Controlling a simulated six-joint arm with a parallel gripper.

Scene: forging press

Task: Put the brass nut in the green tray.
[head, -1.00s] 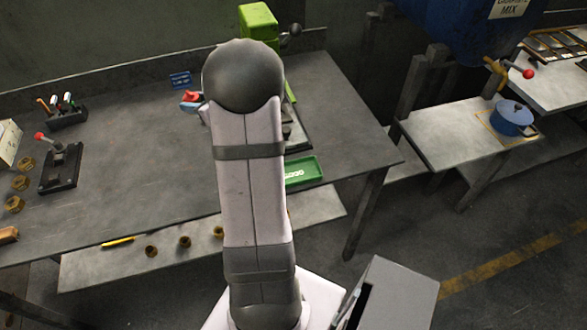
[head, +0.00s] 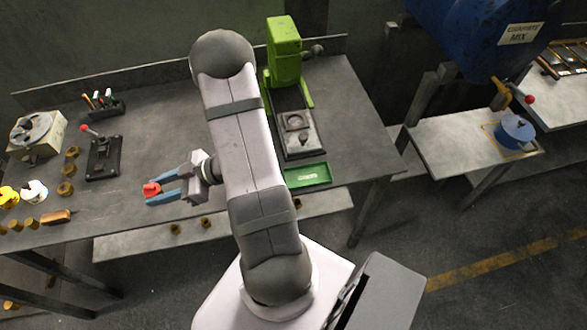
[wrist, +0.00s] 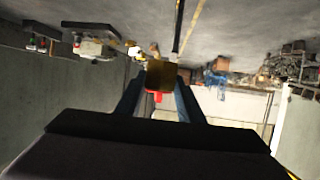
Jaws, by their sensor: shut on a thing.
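My gripper (head: 160,193), with blue fingers, is shut on a small piece with a red top (head: 152,188), over the front left of the bench. In the wrist view the held piece has a brass-brown block (wrist: 160,75) between the fingertips, with the red part beside it; I cannot tell whether it is a nut. Several brass nuts lie on the bench, including one (head: 70,153) at the back of a short row left of my gripper. The green tray (head: 307,176) lies at the bench's front edge, right of my arm, and looks empty.
A green press (head: 284,52) stands behind the tray, with its dark bed (head: 297,135) between. A black lever stand (head: 103,158) stands left of my gripper. A tool holder (head: 102,104) is farther back. The bench's middle is largely clear.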

